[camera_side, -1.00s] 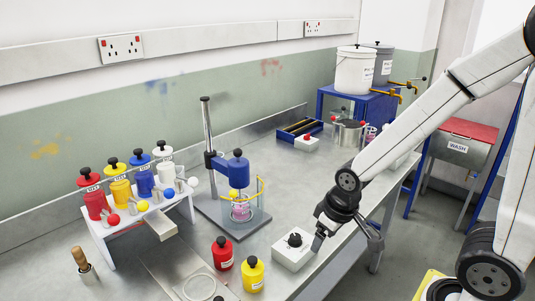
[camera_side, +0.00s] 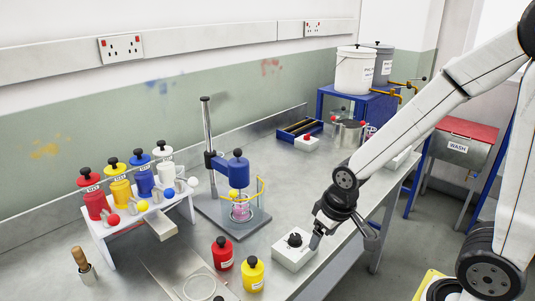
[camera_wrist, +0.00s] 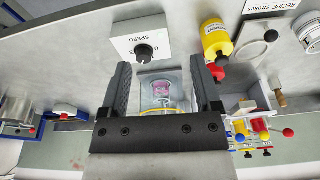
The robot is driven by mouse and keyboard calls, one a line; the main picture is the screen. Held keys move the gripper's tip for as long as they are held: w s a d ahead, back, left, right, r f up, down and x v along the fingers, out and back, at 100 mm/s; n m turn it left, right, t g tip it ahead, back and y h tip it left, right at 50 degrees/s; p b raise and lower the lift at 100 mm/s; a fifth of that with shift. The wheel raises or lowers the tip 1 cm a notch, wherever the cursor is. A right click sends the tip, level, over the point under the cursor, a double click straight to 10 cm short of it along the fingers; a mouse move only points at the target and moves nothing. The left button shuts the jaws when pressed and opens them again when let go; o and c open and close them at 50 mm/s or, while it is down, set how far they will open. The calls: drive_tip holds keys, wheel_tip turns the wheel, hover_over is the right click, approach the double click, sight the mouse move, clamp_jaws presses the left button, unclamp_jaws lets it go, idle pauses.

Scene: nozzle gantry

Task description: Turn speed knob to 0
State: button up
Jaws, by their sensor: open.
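The speed knob (camera_side: 295,239) is a black round dial on top of a white box (camera_side: 281,256) at the bench's front edge. In the wrist view the knob (camera_wrist: 144,53) sits on the box face (camera_wrist: 124,43) below the word SPEED, with small digits beside it. Which mark the knob points to is too small to tell. My gripper (camera_side: 315,241) is just right of the knob in the side view, apart from it. In the wrist view my gripper (camera_wrist: 161,67) is open, its two dark fingers spread, with nothing between them; the knob appears near the left fingertip.
Red (camera_side: 222,253) and yellow (camera_side: 253,274) bottles stand left of the box. A stirrer stand (camera_side: 239,173) with a blue head and a guarded beaker is behind it. A rack of coloured bottles (camera_side: 110,230) is further left.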

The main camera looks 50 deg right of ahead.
sight(295, 236)
drive_tip(key=w+d+m, duration=0.1)
drive_tip(key=w+m, duration=0.2)
drive_tip(key=m, duration=0.1)
drive_tip(key=w+d+f+m+g, duration=0.1)
drive_tip(key=w+d+m, duration=0.1)
drive_tip(key=w+m, duration=0.2)
drive_tip(key=w+d+f+m+g, duration=0.1)
drive_tip(key=w+m, duration=0.2)
drive_tip(key=m, duration=0.1)
drive_tip(key=shift+w+d+f+m, duration=0.15)
drive_tip(key=shift+f+m, duration=0.1)
drive_tip(key=shift+m, duration=0.15)
drive_tip(key=shift+w+d+f+m+g, duration=0.15)
drive_tip(key=shift+w+d+m+g, duration=0.25)
drive_tip(key=shift+m, duration=0.4)
drive_tip(key=shift+a+f, duration=0.1)
drive_tip(key=shift+f, duration=0.05)
drive_tip(key=shift+f, duration=3.8)
clamp_jaws()
